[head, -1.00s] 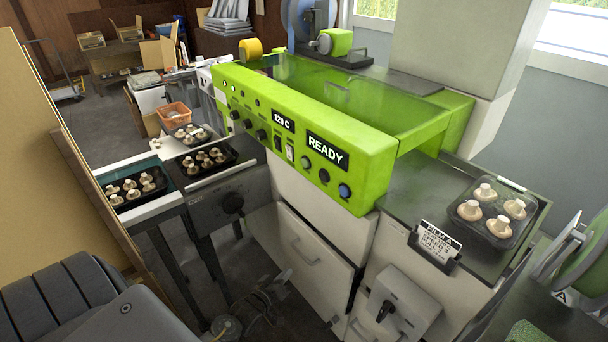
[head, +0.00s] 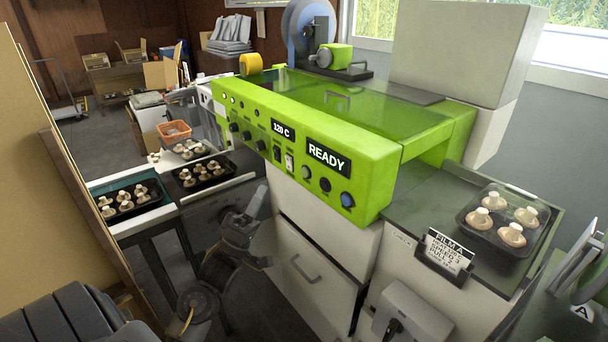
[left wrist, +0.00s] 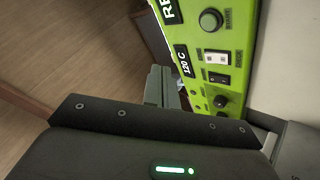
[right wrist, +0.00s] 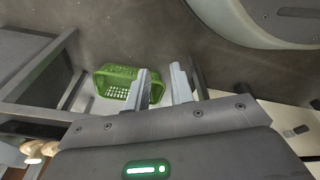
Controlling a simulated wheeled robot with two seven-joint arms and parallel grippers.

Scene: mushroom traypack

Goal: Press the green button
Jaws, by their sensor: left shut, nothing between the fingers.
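The green button (head: 306,171) is a small round knob on the front panel of the lime-green machine (head: 375,165), below the READY display. In the left wrist view the green button (left wrist: 211,20) shows at the upper right, with a START label beside it. My left gripper (head: 260,197) is shut and empty, below and to the left of the button, in front of the machine and apart from the panel. Its fingers also show in the left wrist view (left wrist: 158,88). My right gripper (right wrist: 162,85) is open and empty over the floor; it is outside the head view.
A black knob (head: 325,184) and a blue button (head: 347,200) sit right of the green button; switches and dials lie left. A mushroom tray (head: 463,222) and film card (head: 447,250) stand on the right counter. A green basket (right wrist: 112,74) lies beyond my right gripper.

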